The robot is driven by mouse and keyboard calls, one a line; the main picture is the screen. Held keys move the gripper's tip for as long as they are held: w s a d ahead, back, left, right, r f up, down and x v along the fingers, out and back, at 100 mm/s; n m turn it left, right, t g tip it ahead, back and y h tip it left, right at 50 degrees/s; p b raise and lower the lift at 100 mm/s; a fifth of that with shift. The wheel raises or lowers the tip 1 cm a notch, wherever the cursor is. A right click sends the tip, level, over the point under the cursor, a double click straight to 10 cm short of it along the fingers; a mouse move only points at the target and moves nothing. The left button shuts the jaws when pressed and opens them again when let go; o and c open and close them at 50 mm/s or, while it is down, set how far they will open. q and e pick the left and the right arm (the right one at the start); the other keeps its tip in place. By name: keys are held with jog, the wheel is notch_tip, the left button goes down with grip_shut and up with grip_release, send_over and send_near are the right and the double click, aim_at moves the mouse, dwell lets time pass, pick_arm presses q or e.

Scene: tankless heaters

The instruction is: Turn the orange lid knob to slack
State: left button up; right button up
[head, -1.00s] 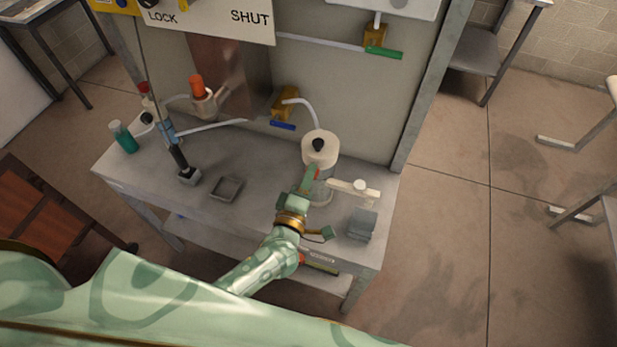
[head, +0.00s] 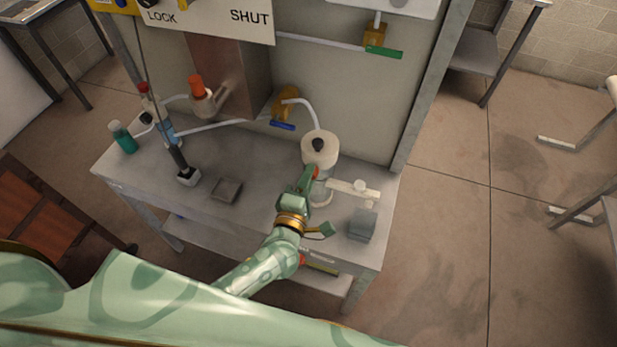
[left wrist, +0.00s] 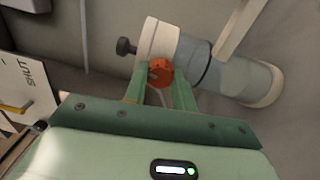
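The orange lid knob (left wrist: 160,72) is on the side of the white lid (left wrist: 158,42) of a clear-bodied canister, which stands at the right of the bench. In the head view only a small part of the knob (head: 316,172) shows beside the gripper tip. My left gripper (left wrist: 160,80) has one finger on each side of the knob, and both fingertips appear to touch it. In the head view the left gripper (head: 308,178) is in front of the canister (head: 320,150). The knob's pointer and markings cannot be made out. My right gripper is not in view.
A cream bar (head: 350,189) with a white knob is just right of the gripper, and a grey block (head: 362,224) stands nearby. A grey tray (head: 227,190) lies further left. The back panel rises behind the bench.

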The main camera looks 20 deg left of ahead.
pick_arm(q)
jog(key=o, duration=0.4)
jog(key=s, duration=1.6)
jog(key=shift+s+a+f+b, duration=0.2)
jog(key=shift+f+b, duration=0.1)
jog(key=shift+b, duration=0.1)
